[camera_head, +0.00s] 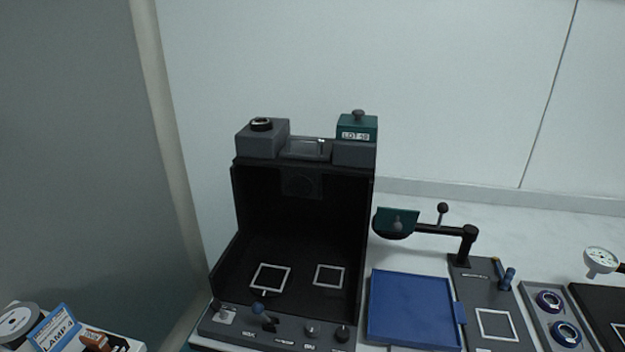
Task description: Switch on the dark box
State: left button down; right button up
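The dark box (300,200) stands open at the front in the middle of the head view. Its inside is black, with two white square outlines on the floor. The labels on the strip are too small to read surely. On top sit a grey block with a black ring (261,124), a small framed window (306,148) and a green block (357,127) marked "LOT". Neither gripper shows in this view.
A blue tray (412,308) lies right of the box. Behind it a black swing arm (440,229) carries a green piece. A grey plate (490,308), a holder with two ringed parts (558,317) and a dial gauge (600,260) stand farther right. A lamp carton (60,330) is lower left.

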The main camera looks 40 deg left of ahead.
aim_at(216, 305)
jog(key=j+u, duration=0.2)
jog(key=u, duration=1.1)
jog(key=i+l, duration=0.05)
